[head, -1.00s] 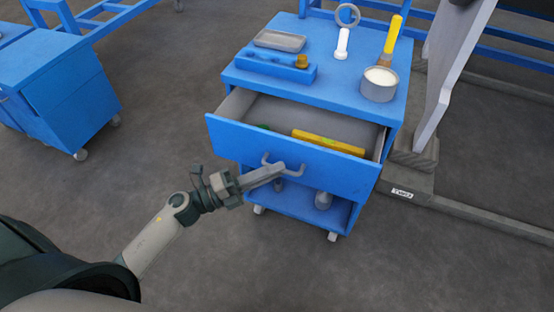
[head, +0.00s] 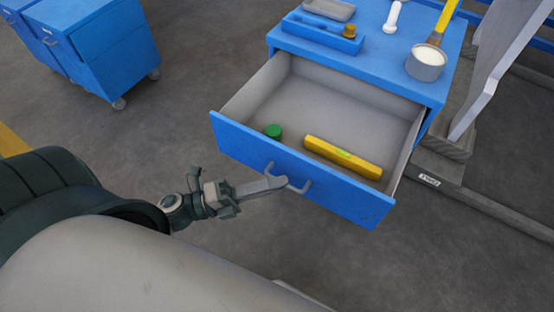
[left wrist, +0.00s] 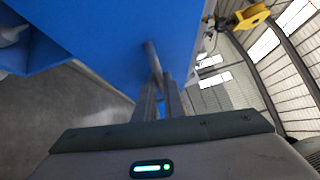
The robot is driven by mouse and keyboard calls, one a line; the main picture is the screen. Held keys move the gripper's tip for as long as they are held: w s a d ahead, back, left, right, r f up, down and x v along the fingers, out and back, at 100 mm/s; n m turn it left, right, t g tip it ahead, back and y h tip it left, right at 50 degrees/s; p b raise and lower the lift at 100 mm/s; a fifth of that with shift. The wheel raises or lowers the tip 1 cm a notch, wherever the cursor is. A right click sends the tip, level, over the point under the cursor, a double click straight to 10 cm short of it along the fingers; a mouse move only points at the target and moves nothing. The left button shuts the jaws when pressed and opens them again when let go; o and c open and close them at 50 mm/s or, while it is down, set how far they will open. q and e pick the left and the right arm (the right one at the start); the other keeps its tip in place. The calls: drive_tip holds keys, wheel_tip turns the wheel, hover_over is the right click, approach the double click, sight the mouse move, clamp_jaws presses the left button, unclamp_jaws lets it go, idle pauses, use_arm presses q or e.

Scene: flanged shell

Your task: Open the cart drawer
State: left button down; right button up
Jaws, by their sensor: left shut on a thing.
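The blue cart (head: 440,92) stands at the upper right in the head view. Its drawer (head: 300,170) is pulled well out, with the grey inside showing. A grey bar handle (head: 304,186) is on the drawer front. My left gripper (head: 276,183) is shut on the handle, at its left part. In the left wrist view the fingers (left wrist: 158,98) close around the handle (left wrist: 152,58) against the blue drawer front (left wrist: 120,35). My right gripper is not in view.
In the drawer lie a yellow level (head: 343,157) and a green round thing (head: 273,131). On the cart top are a tin (head: 426,64) and a blue block (head: 322,33). Another blue cabinet (head: 100,50) stands at the upper left. A grey frame (head: 490,70) stands close at right.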

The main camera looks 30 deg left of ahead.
use_arm(q)
drive_tip(key=c, duration=1.8)
unclamp_jaws()
drive_tip(key=shift+c, duration=0.2)
drive_tip(key=shift+a, duration=0.1)
